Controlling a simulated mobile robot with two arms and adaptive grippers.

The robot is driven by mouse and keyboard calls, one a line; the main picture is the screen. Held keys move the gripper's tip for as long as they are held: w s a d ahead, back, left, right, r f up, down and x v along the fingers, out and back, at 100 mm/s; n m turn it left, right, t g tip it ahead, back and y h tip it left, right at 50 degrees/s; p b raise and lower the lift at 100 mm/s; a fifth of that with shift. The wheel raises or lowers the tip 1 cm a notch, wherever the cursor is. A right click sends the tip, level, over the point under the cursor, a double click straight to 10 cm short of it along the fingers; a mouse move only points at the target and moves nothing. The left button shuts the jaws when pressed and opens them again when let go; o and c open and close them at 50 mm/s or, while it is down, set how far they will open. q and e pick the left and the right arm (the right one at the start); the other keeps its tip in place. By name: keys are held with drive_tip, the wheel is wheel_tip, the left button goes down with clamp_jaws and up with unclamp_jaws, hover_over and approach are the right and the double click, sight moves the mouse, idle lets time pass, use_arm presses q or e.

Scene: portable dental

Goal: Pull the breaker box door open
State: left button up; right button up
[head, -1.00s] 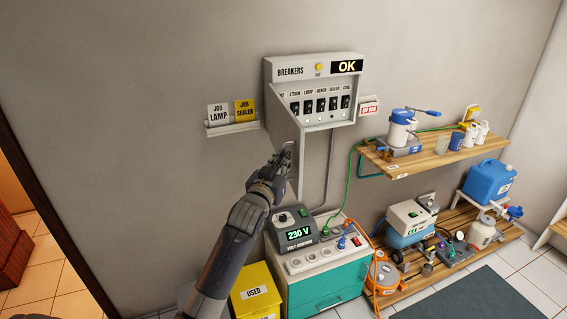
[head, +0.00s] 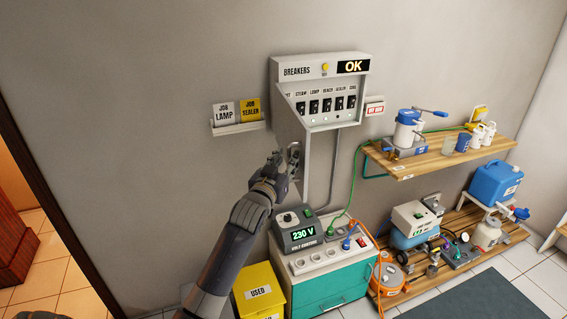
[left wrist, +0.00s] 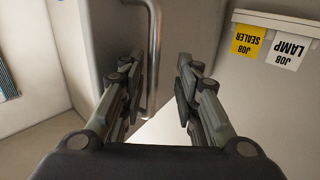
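The breaker box (head: 318,62) hangs on the wall, with a row of black switches and an OK display. Its grey door (head: 286,122) stands swung out from the left side, so the switches show. A metal bar handle (left wrist: 153,45) is on the door. My left gripper (head: 284,163) is at this handle. In the left wrist view the left gripper's fingers (left wrist: 161,68) are apart, and the bar runs between them, nearer the left finger in the picture. Whether they touch the bar cannot be told. My right gripper is not in view.
A label rack (head: 239,128) is on the wall left of the door. Below stand the volt control unit (head: 298,231) on a teal cabinet (head: 335,285) and a yellow bin (head: 259,290). A wooden shelf (head: 440,152) with equipment is at right. The wall at far left is clear.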

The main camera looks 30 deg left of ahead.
use_arm(q)
drive_tip(key=v, duration=1.1)
drive_tip(key=shift+s, duration=0.4)
drive_tip(key=shift+f, duration=0.2)
